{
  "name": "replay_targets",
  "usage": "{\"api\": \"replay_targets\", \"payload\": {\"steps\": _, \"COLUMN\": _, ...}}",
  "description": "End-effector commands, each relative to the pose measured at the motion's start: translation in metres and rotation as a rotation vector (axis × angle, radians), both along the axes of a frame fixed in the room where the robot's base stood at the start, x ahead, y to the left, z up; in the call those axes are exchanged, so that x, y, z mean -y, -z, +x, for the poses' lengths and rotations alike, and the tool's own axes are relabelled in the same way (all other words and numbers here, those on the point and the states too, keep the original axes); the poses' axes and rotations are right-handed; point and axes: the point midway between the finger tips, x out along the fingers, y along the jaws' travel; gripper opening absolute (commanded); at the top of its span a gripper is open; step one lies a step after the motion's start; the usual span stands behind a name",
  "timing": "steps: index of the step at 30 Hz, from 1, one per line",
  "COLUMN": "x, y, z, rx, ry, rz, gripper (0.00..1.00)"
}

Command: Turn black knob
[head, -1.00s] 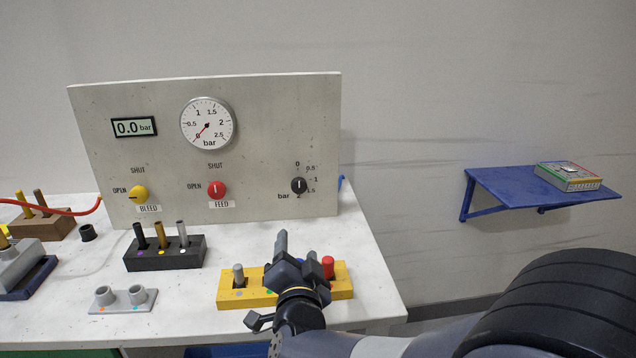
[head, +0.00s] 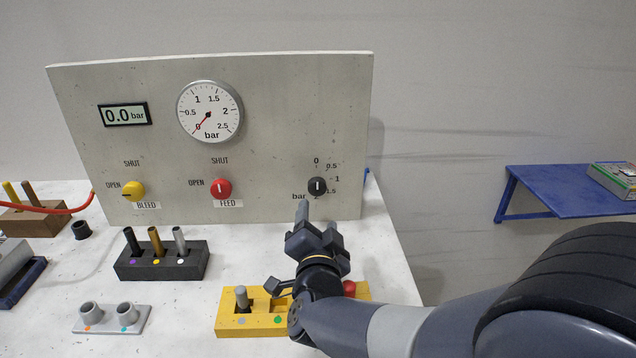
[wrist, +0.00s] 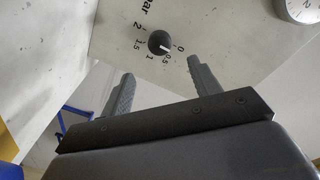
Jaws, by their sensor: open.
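The black knob (head: 317,187) sits low on the right side of the grey panel (head: 280,120), inside a printed bar scale from 0 to 2. Its white mark points up towards 0. My gripper (head: 318,222) is in front of the panel, just below the knob in the head view. In the wrist view the knob (wrist: 159,42) shows beyond and between the two spread fingers of my gripper (wrist: 160,82). The jaws are open and empty, and apart from the knob.
A yellow BLEED knob (head: 133,191) and a red FEED knob (head: 221,188) are further left on the panel. The dial (head: 210,112) and display (head: 124,115) read 0. A yellow block (head: 232,328) and black block (head: 160,270) stand on the bench. A blue shelf (head: 550,190) is at right.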

Motion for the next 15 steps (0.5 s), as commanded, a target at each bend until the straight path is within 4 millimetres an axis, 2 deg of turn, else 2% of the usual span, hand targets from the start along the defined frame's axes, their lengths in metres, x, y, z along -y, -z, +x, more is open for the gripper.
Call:
{"api": "replay_targets", "payload": {"steps": 5, "x": 0.001, "y": 0.001, "z": 0.015, "rx": -0.001, "ry": 0.003, "rz": -0.001, "gripper": 0.59}}
{"api": "replay_targets", "payload": {"steps": 15, "x": 0.004, "y": 0.0, "z": 0.079, "rx": -0.001, "ry": 0.002, "rz": -0.001, "gripper": 0.59}}
